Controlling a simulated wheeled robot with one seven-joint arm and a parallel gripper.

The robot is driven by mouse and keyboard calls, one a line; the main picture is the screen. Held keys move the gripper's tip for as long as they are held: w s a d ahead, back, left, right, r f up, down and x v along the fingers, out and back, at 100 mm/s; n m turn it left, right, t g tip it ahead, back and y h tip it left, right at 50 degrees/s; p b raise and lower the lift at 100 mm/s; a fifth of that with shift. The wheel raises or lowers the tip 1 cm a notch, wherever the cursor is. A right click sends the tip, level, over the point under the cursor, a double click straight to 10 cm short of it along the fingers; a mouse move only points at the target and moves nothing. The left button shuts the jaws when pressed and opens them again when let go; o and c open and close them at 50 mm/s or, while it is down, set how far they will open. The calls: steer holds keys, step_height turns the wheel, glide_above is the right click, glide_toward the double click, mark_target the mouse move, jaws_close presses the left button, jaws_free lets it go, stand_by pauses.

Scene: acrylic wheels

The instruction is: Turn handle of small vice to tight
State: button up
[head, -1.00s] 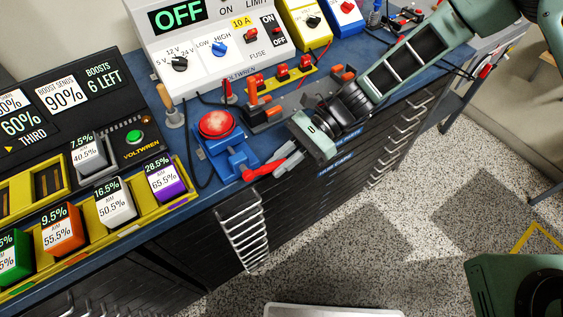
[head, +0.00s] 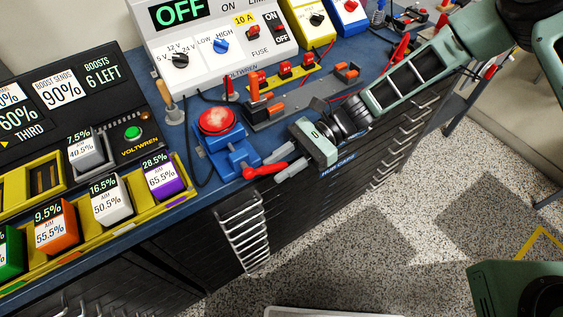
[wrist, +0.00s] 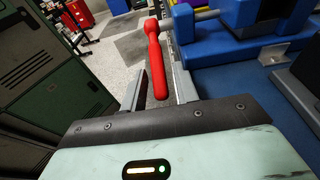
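The small blue vice (head: 235,158) sits at the bench's front edge, with a round red button on top. Its red handle (head: 264,172) sticks out at the front, towards my gripper. In the wrist view the handle (wrist: 156,62) hangs from a grey screw, beside the blue vice body (wrist: 270,45). My gripper (head: 281,163) is at the handle, just off the bench edge. In the wrist view my gripper (wrist: 158,75) is open, with one finger on each side of the handle's lower part. Gaps show between the handle and both fingers.
Dark drawer cabinets with metal handles (head: 243,235) are below the blue bench. A grey fixture with orange clips (head: 300,105) lies behind my gripper. A yellow tray (head: 140,222) of labelled cubes is at left. The speckled floor is open at right.

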steer(key=shift+d, duration=0.1)
steer(key=b+v, duration=0.2)
steer(key=v, duration=1.5)
steer(key=shift+b, duration=0.4)
steer(key=shift+w+d, duration=0.1)
steer(key=shift+w, duration=0.05)
steer(key=c, duration=0.7)
steer(key=shift+r, duration=0.1)
jaws_close()
steer(key=t+h+p, duration=0.7)
steer(key=h+p, duration=0.1)
steer(key=p, duration=0.1)
glide_toward(274, 166)
steer(key=p+x, duration=0.2)
steer(key=x, duration=0.5)
